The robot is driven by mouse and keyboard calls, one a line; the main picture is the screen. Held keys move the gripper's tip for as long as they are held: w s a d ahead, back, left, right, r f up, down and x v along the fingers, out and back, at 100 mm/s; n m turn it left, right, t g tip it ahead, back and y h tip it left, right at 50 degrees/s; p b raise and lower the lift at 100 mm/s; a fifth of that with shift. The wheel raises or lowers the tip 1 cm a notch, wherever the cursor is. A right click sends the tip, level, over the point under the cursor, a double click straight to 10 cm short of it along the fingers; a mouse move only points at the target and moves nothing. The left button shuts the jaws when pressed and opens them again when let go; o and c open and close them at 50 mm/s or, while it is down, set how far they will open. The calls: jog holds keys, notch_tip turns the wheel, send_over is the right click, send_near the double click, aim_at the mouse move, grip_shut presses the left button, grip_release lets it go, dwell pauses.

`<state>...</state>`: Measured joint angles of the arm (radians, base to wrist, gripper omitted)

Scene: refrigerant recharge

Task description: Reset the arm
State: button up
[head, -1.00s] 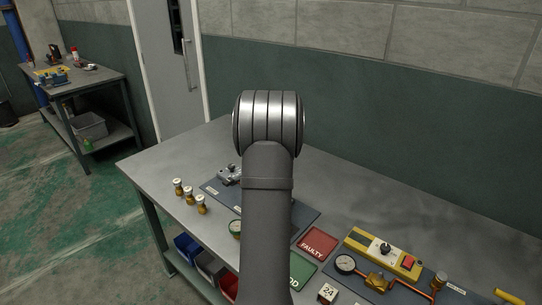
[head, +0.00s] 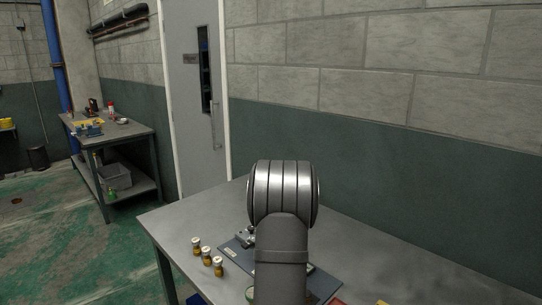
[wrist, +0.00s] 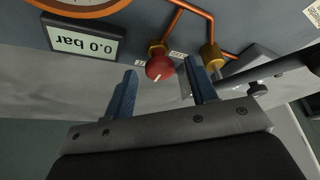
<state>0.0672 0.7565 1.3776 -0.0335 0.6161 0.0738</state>
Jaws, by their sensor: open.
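In the wrist view my gripper (wrist: 161,70) is open, with its two blue fingers apart. A red round knob (wrist: 160,68) on a copper-pipe panel shows in line with the gap between the fingertips. I cannot tell how far it is from them, and nothing is gripped. In the head view my grey arm rises over the workbench (head: 170,222), and its silver joint stands in front of the bench. My gripper is hidden in that view.
The wrist view shows a display (wrist: 82,42) reading 0.0 bar and a brass fitting (wrist: 211,56). In the head view, three small brown bottles (head: 207,257) stand left of a blue-grey mat (head: 243,258). A second bench (head: 125,131) stands by the door (head: 195,110).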

jog(key=shift+a+m, duration=0.1)
jog(key=shift+m, duration=0.6)
jog(key=shift+n, duration=0.4)
jog(key=shift+d+n+y, duration=0.15)
jog(key=shift+n+y, duration=0.35)
jog(key=shift+n, duration=0.85)
jog(key=shift+d+n+y, duration=0.15)
jog(key=shift+n+y, duration=0.35)
jog(key=shift+n, duration=0.85)
jog(key=shift+a+m+h, duration=0.25)
jog(key=shift+m+h, duration=0.45)
jog(key=shift+m, duration=1.1)
jog(key=shift+a+m+h, duration=0.1)
jog(key=shift+m+h, duration=0.4)
jog(key=shift+m, duration=0.75)
jog(key=shift+a+m+h, duration=0.1)
jog(key=shift+m+h, duration=0.4)
jog(key=shift+m, duration=0.75)
jog(key=m+g+h, duration=0.1)
jog(key=m, duration=0.2)
jog(key=shift+w+m, duration=0.15)
jog(key=shift+m, duration=0.15)
jog(key=m, duration=0.2)
jog(key=m+g+h, duration=0.1)
jog(key=m, duration=0.1)
jog(key=shift+w+a+g, duration=0.1)
jog(key=shift+w+g, duration=0.05)
jog(key=shift+g, duration=0.15)
jog(key=v, duration=0.9)
jog(key=shift+m, duration=0.4)
